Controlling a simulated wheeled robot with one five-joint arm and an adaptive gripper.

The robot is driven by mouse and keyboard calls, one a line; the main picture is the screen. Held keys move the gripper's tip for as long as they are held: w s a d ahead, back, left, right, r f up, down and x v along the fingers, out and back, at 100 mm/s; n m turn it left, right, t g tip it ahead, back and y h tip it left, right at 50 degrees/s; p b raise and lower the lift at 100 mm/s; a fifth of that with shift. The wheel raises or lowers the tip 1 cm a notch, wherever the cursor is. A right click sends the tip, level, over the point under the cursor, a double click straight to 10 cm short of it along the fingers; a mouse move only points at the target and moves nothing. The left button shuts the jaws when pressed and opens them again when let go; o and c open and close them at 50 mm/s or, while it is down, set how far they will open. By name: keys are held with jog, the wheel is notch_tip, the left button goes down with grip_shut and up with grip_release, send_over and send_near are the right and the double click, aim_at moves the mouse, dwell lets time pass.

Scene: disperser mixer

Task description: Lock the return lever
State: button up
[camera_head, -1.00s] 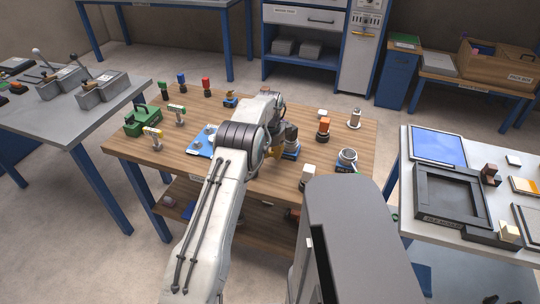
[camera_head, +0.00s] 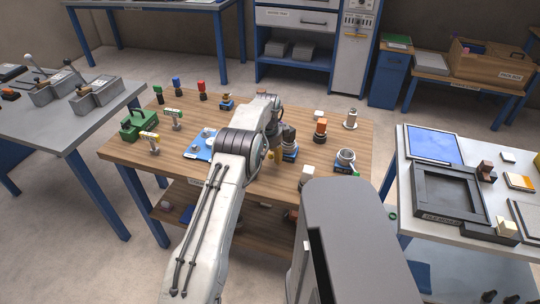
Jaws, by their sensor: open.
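No lever is labelled as the return lever at this size. Two grey boxes with upright lever handles stand on the grey table at the left: a rear lever box (camera_head: 52,88) and a front lever box (camera_head: 96,97). The rear one has a long pale handle leaning left. The gripper is open and well apart from the lever boxes. My arm hides part of the tabletop, and the fingertips are small and partly hidden.
The wooden table (camera_head: 240,188) holds a green toolbox (camera_head: 138,124), several coloured bottles, a blue board (camera_head: 198,148) and small fixtures. A grey table (camera_head: 430,222) with a black frame (camera_head: 449,193) stands at the right. Open floor separates the tables.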

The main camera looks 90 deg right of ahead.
notch_tip(320, 180, up, 12)
jog(key=a, duration=0.2)
jog(key=shift+w, duration=0.3)
jog(key=shift+a+f, duration=0.1)
dwell(0.9)
